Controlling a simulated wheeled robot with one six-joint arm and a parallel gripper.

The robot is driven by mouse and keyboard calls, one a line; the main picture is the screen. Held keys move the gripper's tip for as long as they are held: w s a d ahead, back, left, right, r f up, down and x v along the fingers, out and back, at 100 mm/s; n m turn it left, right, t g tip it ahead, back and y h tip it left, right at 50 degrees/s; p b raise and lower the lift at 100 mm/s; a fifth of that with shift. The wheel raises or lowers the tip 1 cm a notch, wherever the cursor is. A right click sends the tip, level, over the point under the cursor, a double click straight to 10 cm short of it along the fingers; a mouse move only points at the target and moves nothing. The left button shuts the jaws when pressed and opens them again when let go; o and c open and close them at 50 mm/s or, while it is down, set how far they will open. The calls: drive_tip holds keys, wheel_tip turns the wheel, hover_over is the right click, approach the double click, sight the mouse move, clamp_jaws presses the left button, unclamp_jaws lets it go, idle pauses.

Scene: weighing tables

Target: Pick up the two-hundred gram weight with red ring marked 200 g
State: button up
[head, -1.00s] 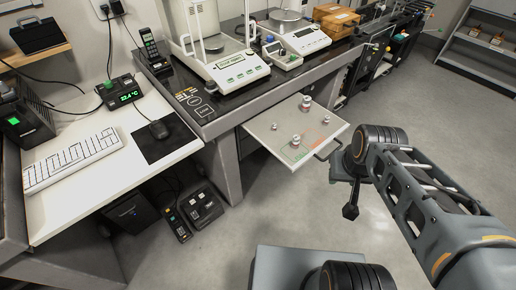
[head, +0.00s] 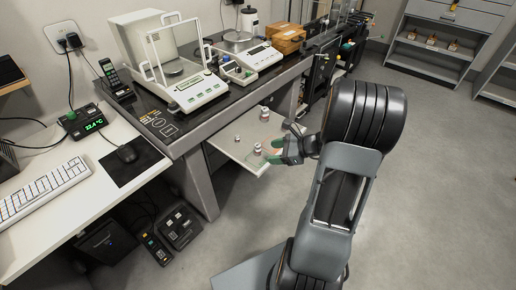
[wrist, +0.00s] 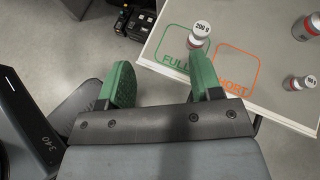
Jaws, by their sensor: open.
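The weight marked 200 g (wrist: 199,32) is a small metal cylinder with its label on top and a reddish band low on its side. The head view shows what looks like the same weight (head: 257,149) just left of my gripper (head: 275,152). My gripper, with green fingers, is open and empty in the wrist view (wrist: 162,82). The weight is beyond the right fingertip, not between the fingers.
A larger weight (wrist: 306,28) and a smaller weight (wrist: 299,82) stand to the right on the board. Another small weight (head: 238,138) shows at its left in the head view. The bench with a glass-sided balance (head: 198,92) rises behind the board. Open floor lies to the right.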

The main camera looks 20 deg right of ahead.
sight(260, 146)
drive_tip(key=w+f+m+t, duration=0.1)
drive_tip(key=w, duration=0.1)
drive_tip(key=w+f+m, duration=0.1)
drive_tip(key=w, duration=0.1)
drive_tip(key=w+f+m+t, duration=0.1)
drive_tip(key=w+f+m, duration=0.1)
drive_tip(key=shift+d+t+h+b, duration=0.3)
drive_tip(key=shift+d+b, duration=0.1)
drive_tip(key=shift+r+b+x, duration=0.15)
drive_tip(key=shift+x, duration=1.55)
drive_tip(key=shift+r+b+x, duration=0.15)
drive_tip(key=shift+x, duration=1.5)
drive_tip(key=shift+a, duration=0.15)
drive_tip(key=c, duration=1)
clamp_jaws()
drive_tip(key=shift+r, duration=0.15)
